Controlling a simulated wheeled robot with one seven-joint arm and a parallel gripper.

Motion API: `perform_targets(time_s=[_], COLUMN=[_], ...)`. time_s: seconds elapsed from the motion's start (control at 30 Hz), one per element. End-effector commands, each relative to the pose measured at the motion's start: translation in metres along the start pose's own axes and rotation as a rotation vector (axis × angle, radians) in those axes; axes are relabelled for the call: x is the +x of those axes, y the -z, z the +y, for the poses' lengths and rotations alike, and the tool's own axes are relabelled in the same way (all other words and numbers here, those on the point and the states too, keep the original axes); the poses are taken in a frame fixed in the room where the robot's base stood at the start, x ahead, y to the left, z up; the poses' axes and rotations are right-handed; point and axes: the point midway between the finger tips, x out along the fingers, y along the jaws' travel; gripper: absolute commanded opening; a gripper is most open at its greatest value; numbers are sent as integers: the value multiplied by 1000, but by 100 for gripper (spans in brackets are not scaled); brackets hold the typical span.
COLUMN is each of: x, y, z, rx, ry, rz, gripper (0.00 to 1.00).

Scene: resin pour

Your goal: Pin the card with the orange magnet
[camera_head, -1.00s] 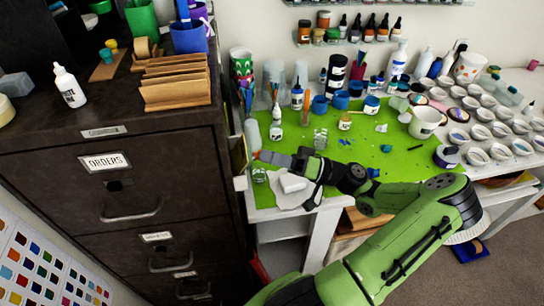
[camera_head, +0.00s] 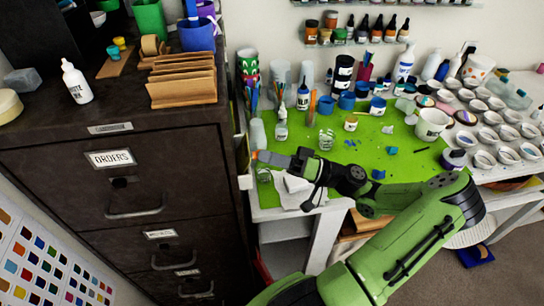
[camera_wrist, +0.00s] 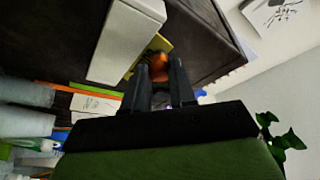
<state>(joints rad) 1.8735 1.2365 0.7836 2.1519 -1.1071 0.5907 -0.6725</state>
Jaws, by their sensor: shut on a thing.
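The orange magnet (camera_head: 255,155) is at the tip of my gripper (camera_head: 264,156), beside the right side of the dark filing cabinet (camera_head: 190,135). In the wrist view the orange magnet (camera_wrist: 131,66) shows at the fingertips of my gripper (camera_wrist: 155,68), which is shut on it. A yellow sheet, probably the card (camera_wrist: 161,43), lies just beyond the fingertips against the dark cabinet surface. It is partly hidden by the magnet, the fingers and a white block. I cannot tell whether the magnet touches it.
A white block (camera_wrist: 125,42) is close to the fingers in the wrist view. The green-topped table (camera_head: 385,165) holds cups, bottles and brushes. Clear cups (camera_head: 258,132) stand close to my gripper. The cabinet top carries a white bottle (camera_head: 75,82) and cardboard dividers (camera_head: 182,90).

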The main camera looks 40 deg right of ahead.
Motion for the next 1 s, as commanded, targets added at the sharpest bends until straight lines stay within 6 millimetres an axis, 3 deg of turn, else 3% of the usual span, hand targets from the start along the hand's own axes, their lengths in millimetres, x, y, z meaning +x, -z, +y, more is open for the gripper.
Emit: perform_targets(time_s=[1.0], x=[17], y=[-7], z=[0], rx=[1], ry=[-1], rz=[-1], gripper=[0])
